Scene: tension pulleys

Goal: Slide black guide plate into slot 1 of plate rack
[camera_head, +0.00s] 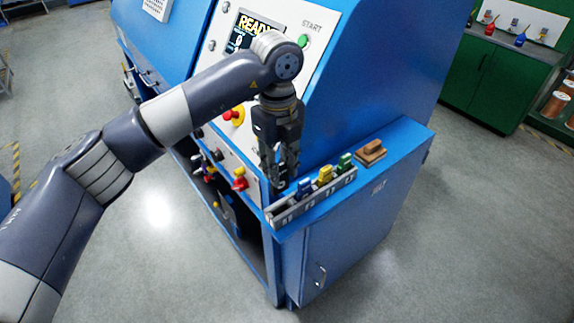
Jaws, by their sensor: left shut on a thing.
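My left gripper (278,178) points down at the left end of the grey plate rack (312,205) on the blue machine's side ledge. It is shut on a dark thing that looks like the black guide plate, mostly hidden by the dark fingers. I cannot tell whether the plate is inside the leftmost slot or just above it. A blue plate (304,187), a yellow plate (324,175) and a green plate (345,162) stand upright in the rack to the right. My right gripper is out of view.
A brown wooden block (371,152) lies on the ledge (404,140) behind the rack. The machine's sloped control panel with a screen (254,30) rises close to my left arm. A red knob (239,179) sits left of the gripper. Green cabinets (494,78) stand far right.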

